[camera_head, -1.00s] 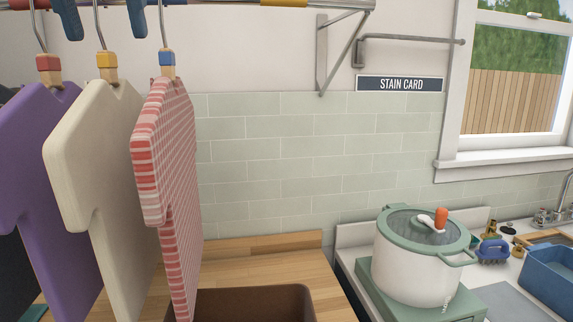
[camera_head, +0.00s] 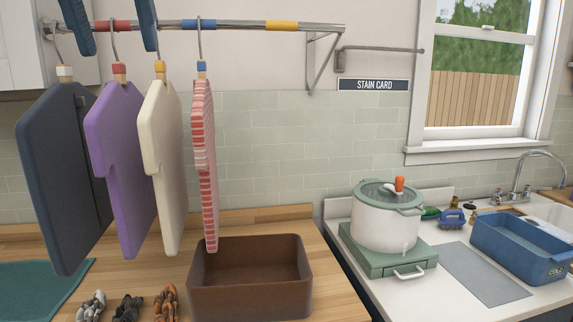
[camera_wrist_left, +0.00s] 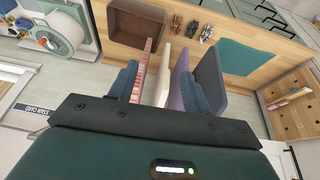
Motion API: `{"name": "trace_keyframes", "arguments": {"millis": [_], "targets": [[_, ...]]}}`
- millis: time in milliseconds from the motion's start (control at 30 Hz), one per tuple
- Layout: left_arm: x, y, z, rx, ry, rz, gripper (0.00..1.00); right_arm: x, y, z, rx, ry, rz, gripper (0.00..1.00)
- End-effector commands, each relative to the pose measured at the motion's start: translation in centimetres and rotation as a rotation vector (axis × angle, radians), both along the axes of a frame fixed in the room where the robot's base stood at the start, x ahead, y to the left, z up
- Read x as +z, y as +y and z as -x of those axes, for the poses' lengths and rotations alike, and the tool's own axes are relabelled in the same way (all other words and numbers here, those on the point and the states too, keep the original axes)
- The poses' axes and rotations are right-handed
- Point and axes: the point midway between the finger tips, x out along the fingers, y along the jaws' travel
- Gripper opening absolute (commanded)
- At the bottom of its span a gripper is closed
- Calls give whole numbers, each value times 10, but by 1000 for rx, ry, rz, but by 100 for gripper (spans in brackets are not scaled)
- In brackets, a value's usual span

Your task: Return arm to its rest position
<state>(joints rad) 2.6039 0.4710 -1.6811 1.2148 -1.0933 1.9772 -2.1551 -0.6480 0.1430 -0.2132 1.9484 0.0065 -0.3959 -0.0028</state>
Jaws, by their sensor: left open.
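My left gripper (camera_head: 118,46) shows at the top left of the head view as two blue fingers in front of the rail, spread apart with nothing held between them. In the left wrist view the same gripper (camera_wrist_left: 159,72) has its fingers apart, over the hanging shirts. The rest of the left arm is outside the head view. My right gripper is in neither view.
Below are a brown bin (camera_head: 250,305), scrunchies (camera_head: 128,308) and a teal cloth (camera_head: 38,288). A pot (camera_head: 385,225) and blue basin (camera_head: 520,250) stand right.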

Motion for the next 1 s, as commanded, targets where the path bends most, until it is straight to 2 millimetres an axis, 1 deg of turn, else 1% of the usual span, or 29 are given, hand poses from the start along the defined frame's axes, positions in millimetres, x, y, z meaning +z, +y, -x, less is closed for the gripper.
{"name": "trace_keyframes", "arguments": {"millis": [33,100,167,267,333,433,500,600,700,800,867,900,967,1000], "targets": [[-20,-14,-11,-19,38,30,49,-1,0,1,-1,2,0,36],[-39,-32,-22,-34,75,87,49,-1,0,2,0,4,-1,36],[-58,-49,-30,-45,115,139,49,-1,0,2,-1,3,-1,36],[-91,-79,-40,-58,194,245,49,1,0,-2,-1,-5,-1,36],[-117,-104,-44,-59,267,333,49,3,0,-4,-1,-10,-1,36],[-156,-143,-43,-43,409,488,49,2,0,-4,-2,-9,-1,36],[-181,-171,-38,-12,533,613,49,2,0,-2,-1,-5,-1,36],[-209,-207,-27,58,728,788,49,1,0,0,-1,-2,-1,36],[-228,-235,-16,161,945,955,49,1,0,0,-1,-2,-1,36],[-239,-255,-8,290,1178,1107,49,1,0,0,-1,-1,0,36],[-244,-264,-7,383,1325,1190,49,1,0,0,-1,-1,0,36],[-247,-268,-7,449,1426,1242,49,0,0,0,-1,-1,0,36],[-252,-271,-9,555,1580,1312,49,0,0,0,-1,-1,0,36],[-255,-271,-13,633,1685,1356,49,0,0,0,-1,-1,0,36]]}}
